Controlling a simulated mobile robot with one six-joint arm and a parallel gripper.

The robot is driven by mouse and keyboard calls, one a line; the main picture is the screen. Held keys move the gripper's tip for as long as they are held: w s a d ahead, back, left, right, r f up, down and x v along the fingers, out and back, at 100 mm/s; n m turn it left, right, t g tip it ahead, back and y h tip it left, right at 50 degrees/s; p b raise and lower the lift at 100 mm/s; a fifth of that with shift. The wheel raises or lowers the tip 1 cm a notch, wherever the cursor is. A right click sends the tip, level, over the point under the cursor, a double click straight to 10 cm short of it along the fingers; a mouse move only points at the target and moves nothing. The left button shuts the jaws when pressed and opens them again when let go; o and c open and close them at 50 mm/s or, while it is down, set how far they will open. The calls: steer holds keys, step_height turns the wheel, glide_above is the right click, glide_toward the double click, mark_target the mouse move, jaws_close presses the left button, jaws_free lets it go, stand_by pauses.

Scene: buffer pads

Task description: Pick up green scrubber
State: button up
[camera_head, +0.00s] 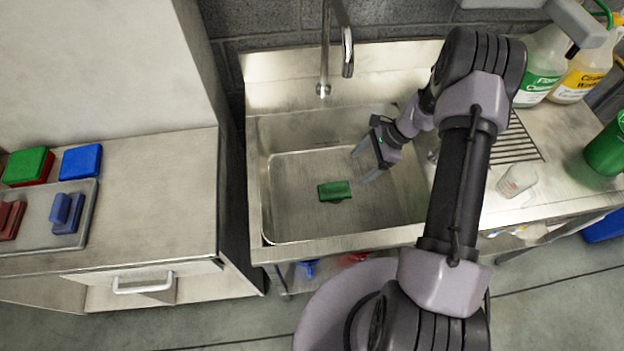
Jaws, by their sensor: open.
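The green scrubber (335,191) lies flat on the bottom of the metal sink basin (290,215), near its middle. My gripper (361,166) reaches into the sink from the right. Its two fingers are apart, with nothing between them. The fingertips are just to the right of the scrubber and look apart from it. How high they are above the basin floor I cannot tell.
A faucet (325,60) hangs over the back of the sink. Spray bottles (540,65), a clear cup (517,180) and a green canister (606,150) stand on the right counter. Green and blue pads (82,160) and a tray (90,205) are on the left counter.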

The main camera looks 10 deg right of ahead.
mark_target(336, 184)
steer(key=b+x, duration=0.1)
steer(key=x, duration=0.2)
steer(key=b+x, duration=0.1)
steer(key=x, duration=0.3)
steer(key=b+x, duration=0.1)
steer(key=x, duration=0.3)
steer(key=shift+d+f, duration=0.2)
steer(key=shift+d, duration=0.2)
steer(key=x, duration=0.2)
steer(key=b+x, duration=0.1)
steer(key=x, duration=0.1)
steer(key=b+x, duration=0.1)
steer(key=x, duration=0.1)
steer(key=shift+w+a+r, duration=0.25)
steer(key=shift+w+a, duration=0.1)
steer(key=shift+a, duration=0.05)
steer(key=shift+r, duration=0.1)
steer(key=c, duration=1.7)
steer(key=shift+c, duration=0.2)
steer(key=shift+r, duration=0.15)
